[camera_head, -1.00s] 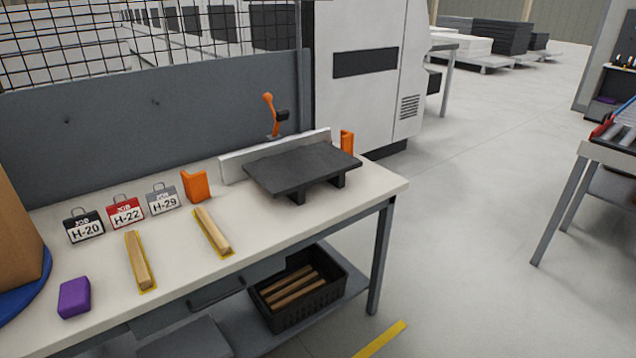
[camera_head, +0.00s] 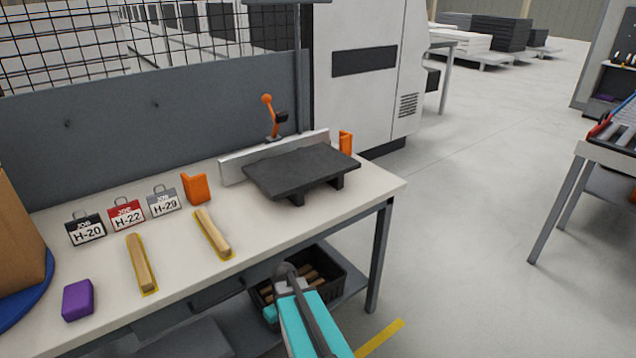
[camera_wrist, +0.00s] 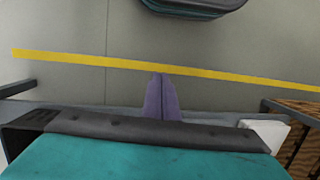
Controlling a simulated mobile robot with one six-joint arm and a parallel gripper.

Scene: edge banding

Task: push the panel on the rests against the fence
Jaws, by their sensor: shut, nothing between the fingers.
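The dark grey panel (camera_head: 300,171) lies flat on dark rests (camera_head: 298,197) at the right end of the bench. The long pale fence (camera_head: 235,168) stands upright behind it. The panel's far edge hides the fence's foot, so I cannot tell whether they touch. My teal arm (camera_head: 312,325) rises in front of the bench, over the lower shelf, well short of the panel. My gripper (camera_wrist: 161,80) shows in the wrist view with its purple-grey fingers together and empty, above the floor. Neither panel nor fence shows there.
Orange brackets (camera_head: 196,188) stand by the fence, and an orange-handled clamp (camera_head: 269,118) behind it. Two wooden strips (camera_head: 212,233), job tags (camera_head: 126,214) and a purple block (camera_head: 78,299) lie left. A black crate (camera_head: 340,275) sits below. Bench between strips and panel is clear.

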